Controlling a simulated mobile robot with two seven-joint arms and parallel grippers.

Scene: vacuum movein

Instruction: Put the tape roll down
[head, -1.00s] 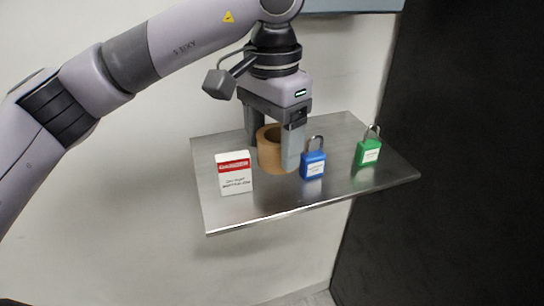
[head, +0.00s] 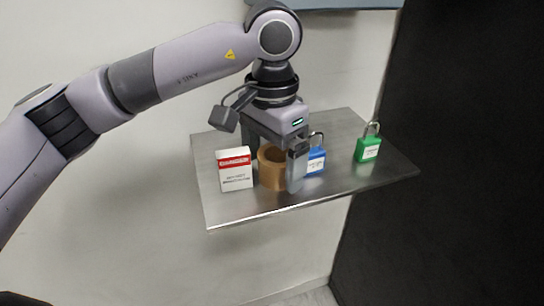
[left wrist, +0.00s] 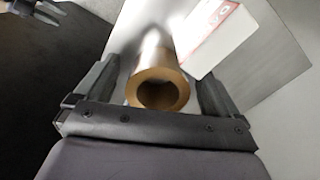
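The tan tape roll (head: 271,170) appears to stand on the metal shelf (head: 240,207), just right of the white box with a red band. My left gripper (head: 273,168) points down with one finger on each side of the roll. In the left wrist view the roll (left wrist: 157,88) lies between the fingers with a gap on both sides, so the gripper (left wrist: 158,80) looks open. Its near finger covers part of the shelf behind it.
The white box (head: 235,177) stands close to the roll's left. A blue padlock (head: 316,161) is close behind the right finger, and a green padlock (head: 368,150) is further right. Bare shelf lies between the padlocks and the front edge. A dark wall (head: 460,150) is at right.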

